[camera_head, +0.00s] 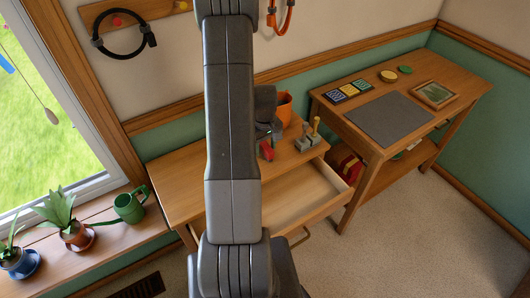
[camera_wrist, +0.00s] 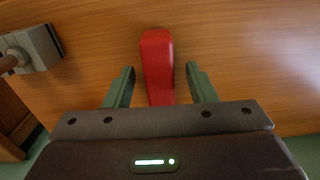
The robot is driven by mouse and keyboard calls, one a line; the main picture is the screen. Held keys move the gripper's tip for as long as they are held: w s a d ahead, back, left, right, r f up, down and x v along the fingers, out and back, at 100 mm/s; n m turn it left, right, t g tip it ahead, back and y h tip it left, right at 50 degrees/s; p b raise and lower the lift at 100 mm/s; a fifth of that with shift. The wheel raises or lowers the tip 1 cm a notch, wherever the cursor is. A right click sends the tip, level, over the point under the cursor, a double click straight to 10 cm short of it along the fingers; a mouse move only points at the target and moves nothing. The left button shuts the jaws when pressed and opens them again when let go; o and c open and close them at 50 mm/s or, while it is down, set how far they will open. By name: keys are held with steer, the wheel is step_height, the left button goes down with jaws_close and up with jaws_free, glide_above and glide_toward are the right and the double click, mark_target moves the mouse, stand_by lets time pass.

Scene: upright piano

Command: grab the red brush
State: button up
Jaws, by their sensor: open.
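The red brush (camera_wrist: 157,62) shows in the wrist view as a red, rounded, elongated shape over the wooden tabletop. My gripper (camera_wrist: 160,80) is open, with one green finger on each side of the red brush and a visible gap at both sides. The near end of the brush is hidden behind the gripper body. In the head view the red brush (camera_head: 267,150) shows as a small red patch by my gripper (camera_head: 268,132), on the desk with the open drawer. My arm hides much of it there.
An orange pot (camera_head: 285,108) stands behind the gripper. An open drawer (camera_head: 300,200) juts out below. A second table (camera_head: 440,122) stands at right.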

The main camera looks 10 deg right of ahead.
steer(key=c, duration=1.1)
steer(key=shift+o, duration=0.2)
